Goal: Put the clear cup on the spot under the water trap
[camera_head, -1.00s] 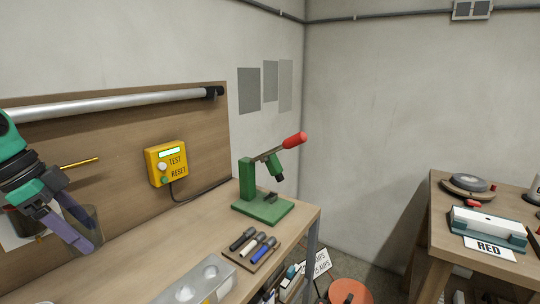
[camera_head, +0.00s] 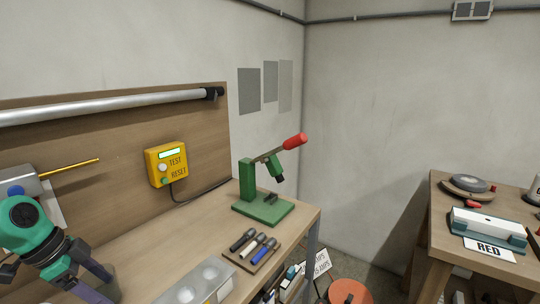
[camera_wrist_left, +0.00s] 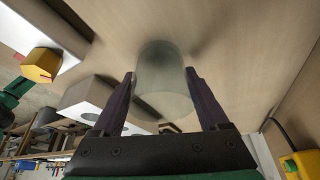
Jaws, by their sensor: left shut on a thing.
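The clear cup (camera_wrist_left: 165,80) is see-through and sits between the two dark fingers of my left gripper (camera_wrist_left: 162,88) in the left wrist view. The gripper is shut on it. Wood lies behind the cup; I cannot tell whether the cup touches it. In the head view my left gripper (camera_head: 104,286) is at the bottom left over the bench, and I cannot make out the cup there. A grey metal body with a blue round part (camera_head: 16,189) shows at the far left, partly behind my arm; I cannot tell if it is the water trap. The spot is not visible. My right gripper is not in view.
A yellow tester box (camera_head: 167,163) and a brass rod (camera_head: 75,165) are at the wooden back board (camera_head: 120,140). A green press (camera_head: 264,206), a marker tray (camera_head: 251,252) and a metal block with round hollows (camera_head: 198,285) stand right. Bare bench top (camera_head: 150,250) lies between.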

